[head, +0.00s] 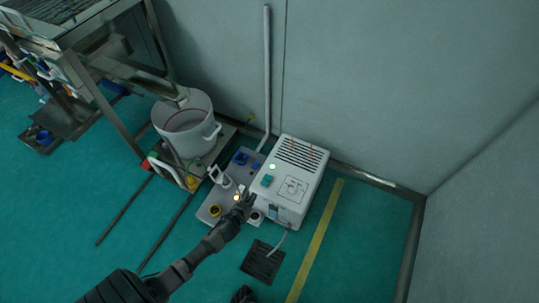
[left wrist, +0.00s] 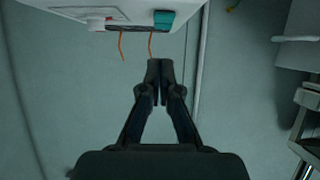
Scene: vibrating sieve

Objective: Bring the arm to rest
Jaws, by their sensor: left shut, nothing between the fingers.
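My left gripper (head: 246,200) reaches in from the bottom of the head view and is over the front left side of a white control box (head: 306,158). In the left wrist view the two black fingers of my left gripper (left wrist: 159,68) are together at the tips, with nothing between them. The control box (left wrist: 70,12) shows at the top of that view with a teal switch (left wrist: 163,20) and two orange wires. I cannot tell whether the gripper touches the box.
A grey panel with knobs (head: 211,209) is left of the box. A white bucket (head: 187,122) stands behind it, under the metal sieve frame (head: 107,115). Walls close off the back and right. A yellow line (head: 318,235) crosses green floor, with free room around it.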

